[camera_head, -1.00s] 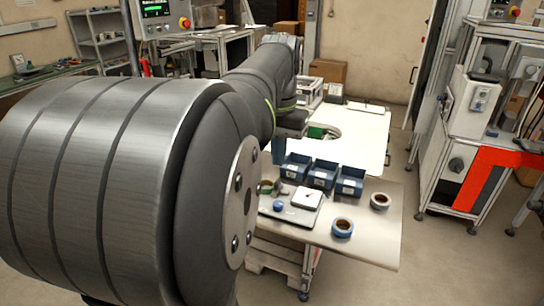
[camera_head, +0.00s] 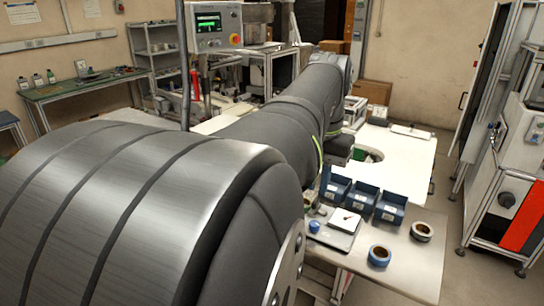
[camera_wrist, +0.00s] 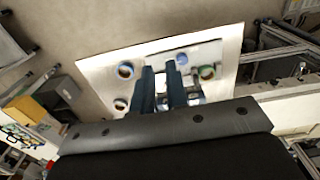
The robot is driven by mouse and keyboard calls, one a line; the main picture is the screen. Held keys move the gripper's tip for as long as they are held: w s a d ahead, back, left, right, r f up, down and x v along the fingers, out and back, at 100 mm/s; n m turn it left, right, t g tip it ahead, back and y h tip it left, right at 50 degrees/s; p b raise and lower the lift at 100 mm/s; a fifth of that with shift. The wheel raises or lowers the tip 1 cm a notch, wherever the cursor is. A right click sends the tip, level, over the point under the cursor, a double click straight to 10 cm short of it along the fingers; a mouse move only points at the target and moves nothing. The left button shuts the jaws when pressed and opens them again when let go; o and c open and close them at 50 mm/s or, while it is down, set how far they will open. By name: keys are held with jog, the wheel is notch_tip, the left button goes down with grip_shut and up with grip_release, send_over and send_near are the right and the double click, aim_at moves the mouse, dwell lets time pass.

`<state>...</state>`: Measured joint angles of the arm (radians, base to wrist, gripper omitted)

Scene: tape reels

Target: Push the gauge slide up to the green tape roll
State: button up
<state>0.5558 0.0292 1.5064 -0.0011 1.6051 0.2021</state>
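The green tape roll (camera_wrist: 207,72) lies on the pale tabletop in the wrist view, right of my gripper's fingers. In the head view my arm mostly hides that side of the table. My gripper (camera_wrist: 160,67) shows two dark blue fingers with a clear gap between them; it is open, above the table. Small pale and blue shapes show between and beside the fingers, too small to tell. I cannot make out the gauge slide with certainty; the fingers may hide it.
A flat device with a white plate (camera_head: 345,219) stands near a small blue object (camera_head: 314,226). Blue bins (camera_head: 390,207) line the back. The front right is clear.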

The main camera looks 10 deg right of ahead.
jog(key=o, duration=0.3)
jog(key=shift+w+d+f, duration=0.15)
jog(key=shift+w+d, duration=0.05)
jog(key=o, duration=1.5)
jog(key=w+d+f+n, duration=0.1)
jog(key=n, duration=0.1)
jog(key=w+d+n+h, duration=0.1)
jog(key=n, duration=0.2)
jog(key=w+d+f+n+h, duration=0.1)
jog(key=w+d+n, duration=0.1)
jog(key=shift+w+f+n, duration=0.1)
jog(key=shift+f+n, duration=0.2)
jog(key=shift+n, duration=0.1)
jog(key=shift+c, duration=0.2)
jog(key=shift+o, duration=0.2)
jog(key=w+d+f+n+t+h, duration=0.1)
jog(key=w+d+f+n+h, duration=0.1)
jog(key=n, duration=0.5)
jog(key=shift+w+d+n, duration=0.4)
jog(key=shift+w+d, duration=0.4)
jog(key=shift+w, duration=0.4)
jog(key=shift+n, duration=0.8)
jog(key=x, duration=0.7)
jog(key=w+x, duration=0.1)
jog(key=x, duration=0.2)
jog(key=shift+d+f, duration=0.2)
jog(key=shift+d, duration=0.25)
jog(key=v, duration=1)
jog(key=shift+a, duration=0.2)
jog(key=shift+s, duration=0.1)
